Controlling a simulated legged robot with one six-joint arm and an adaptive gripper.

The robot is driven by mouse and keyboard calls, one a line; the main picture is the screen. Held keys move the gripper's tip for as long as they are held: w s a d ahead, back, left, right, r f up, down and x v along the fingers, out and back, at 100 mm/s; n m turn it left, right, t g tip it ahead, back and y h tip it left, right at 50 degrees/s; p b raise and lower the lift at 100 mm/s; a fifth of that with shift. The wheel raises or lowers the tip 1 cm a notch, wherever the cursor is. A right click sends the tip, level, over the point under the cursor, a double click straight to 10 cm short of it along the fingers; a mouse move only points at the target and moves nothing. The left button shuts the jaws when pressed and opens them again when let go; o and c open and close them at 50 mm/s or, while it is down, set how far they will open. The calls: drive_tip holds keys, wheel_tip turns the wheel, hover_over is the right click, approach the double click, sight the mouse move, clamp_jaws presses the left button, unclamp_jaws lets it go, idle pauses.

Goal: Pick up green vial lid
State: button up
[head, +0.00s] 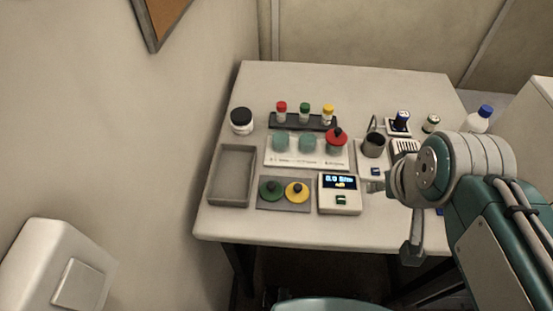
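A green-capped vial (305,112) stands upright in a dark rack (287,125) at the back of the table, between a red-capped vial (281,111) and a yellow-capped vial (328,114). A round green lid with a dark knob (270,191) lies on a grey mat (284,208) near the front, beside a yellow lid (297,192).
A white holder (308,163) with teal containers and a red lid (337,140) lies between rack and mat. A display box (340,201), grey tray (232,177), dark-lidded jar (241,121) and metal cup (373,148) stand around. The wall borders the left; the back strip is clear.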

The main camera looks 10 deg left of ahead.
drive_tip(key=w+a+f+n+g, duration=0.25)
drive_tip(key=w+a+n, duration=0.35)
drive_tip(key=a, duration=0.4)
drive_tip(key=n+g, duration=0.3)
hover_over(271, 184)
drive_tip(key=f, duration=0.9)
drive_tip(key=shift+w, duration=0.2)
drive_tip(key=f, duration=0.5)
drive_tip(key=shift+s+f, duration=0.25)
drive_tip(key=shift+f, duration=0.15)
drive_tip(key=shift+c, duration=0.4)
drive_tip(key=c, duration=0.9)
